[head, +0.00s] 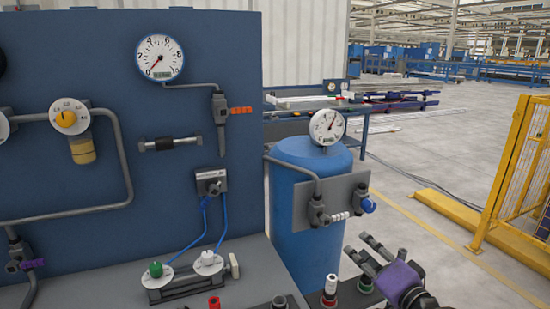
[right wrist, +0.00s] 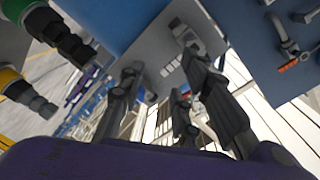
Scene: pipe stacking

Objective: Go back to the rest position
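My right gripper (head: 357,245) is at the lower right of the head view, with a purple body and dark fingers. Its fingers are spread apart with nothing between them. In the right wrist view the fingers of the right gripper (right wrist: 158,72) also stand apart and empty. In the head view it is in front of and to the right of the blue tank (head: 310,215), apart from the grey valve plate (head: 338,192). My left gripper does not show in either view.
A blue panel (head: 60,160) with gauges and pipes fills the left. A bench (head: 110,285) below it holds green and white knobs. Yellow fencing (head: 510,165) is at right; open floor lies between.

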